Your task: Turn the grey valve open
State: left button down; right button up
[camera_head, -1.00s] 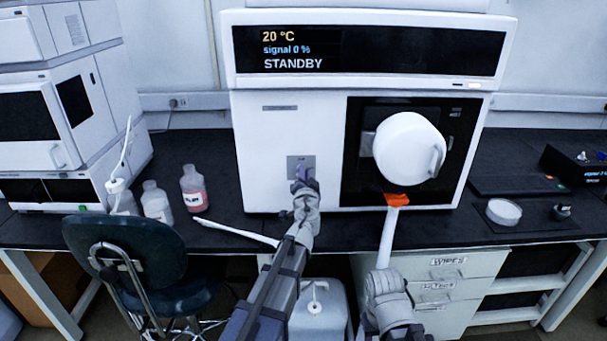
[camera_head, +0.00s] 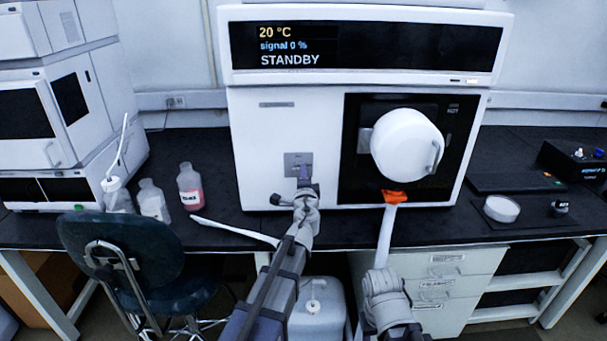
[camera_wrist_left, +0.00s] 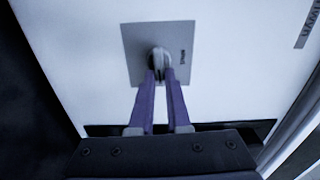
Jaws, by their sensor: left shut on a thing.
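The grey valve (camera_wrist_left: 159,58) is a small rounded handle on a square grey plate on the white instrument's front. The plate (camera_head: 291,158) also shows in the head view, left of the black panel. My left gripper (camera_head: 304,174) is at the plate, its purple fingers on the valve handle. In the left wrist view the fingers (camera_wrist_left: 161,80) are shut on the handle from both sides and hide its lower part.
The instrument (camera_head: 262,125) reads STANDBY, with a round white door (camera_head: 402,143) to the right of the valve. Bottles, one with pink liquid (camera_head: 190,188), stand left. A white dish (camera_head: 501,208) is at right. A chair (camera_head: 122,255) stands at front left.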

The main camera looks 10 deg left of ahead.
pick_arm(q)
jog(key=shift+m, duration=0.4)
jog(key=c, duration=0.9)
grip_release()
jog(key=shift+f, duration=0.1)
jog(key=v, duration=0.7)
jog(key=shift+s+d, duration=0.15)
jog(key=shift+s, duration=0.25)
